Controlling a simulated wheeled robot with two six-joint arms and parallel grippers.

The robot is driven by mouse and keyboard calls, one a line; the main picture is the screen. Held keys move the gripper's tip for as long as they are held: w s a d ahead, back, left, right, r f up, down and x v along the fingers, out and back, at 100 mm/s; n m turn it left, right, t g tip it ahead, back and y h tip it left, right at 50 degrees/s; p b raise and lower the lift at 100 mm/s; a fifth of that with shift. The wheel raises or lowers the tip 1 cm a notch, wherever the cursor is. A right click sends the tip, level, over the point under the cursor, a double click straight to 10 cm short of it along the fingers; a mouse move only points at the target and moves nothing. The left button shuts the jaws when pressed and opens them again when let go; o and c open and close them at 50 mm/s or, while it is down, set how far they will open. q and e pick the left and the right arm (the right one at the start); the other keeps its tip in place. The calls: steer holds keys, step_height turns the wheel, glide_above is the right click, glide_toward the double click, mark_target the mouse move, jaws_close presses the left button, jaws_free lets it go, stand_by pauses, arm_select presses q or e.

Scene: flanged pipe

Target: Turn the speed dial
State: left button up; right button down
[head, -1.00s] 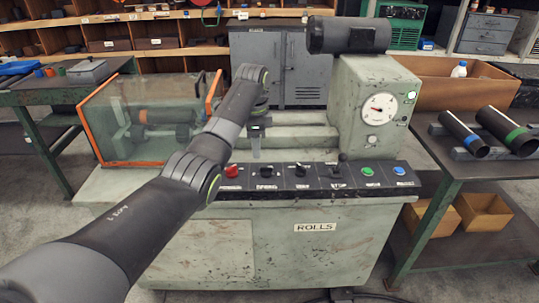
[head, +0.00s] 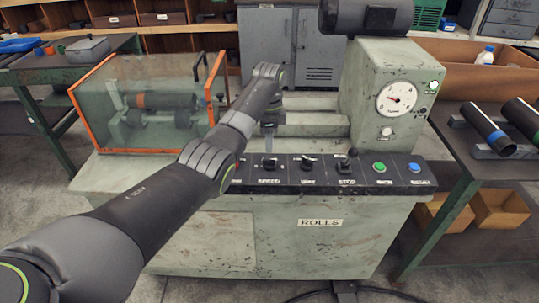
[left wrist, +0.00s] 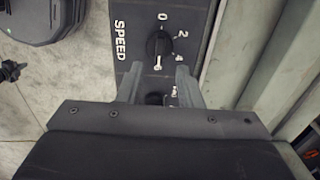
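The speed dial (head: 269,163) is a black knob on the dark control panel at the front of the green machine. In the left wrist view the dial (left wrist: 160,45) sits beside the word SPEED and the marks 0, 2 and 4, with a white line on its gripper-facing side. My left gripper (head: 267,138) points down above the panel, just behind the dial in the head view. In the left wrist view the left gripper (left wrist: 157,72) is open, its fingers apart and nothing between them. I cannot tell whether they touch the panel. The right gripper is out of view.
Another black knob (head: 308,163), a lever (head: 347,162), a green button (head: 379,167) and a blue button (head: 414,168) line the panel. A glass guard with an orange frame (head: 75,112) stands left. A gauge (head: 397,98) is on the housing at right.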

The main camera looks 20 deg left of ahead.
mark_target(270, 159)
arm_select(q)
step_height(270, 159, down, 6)
steer(key=shift+f, duration=0.25)
jaws_close()
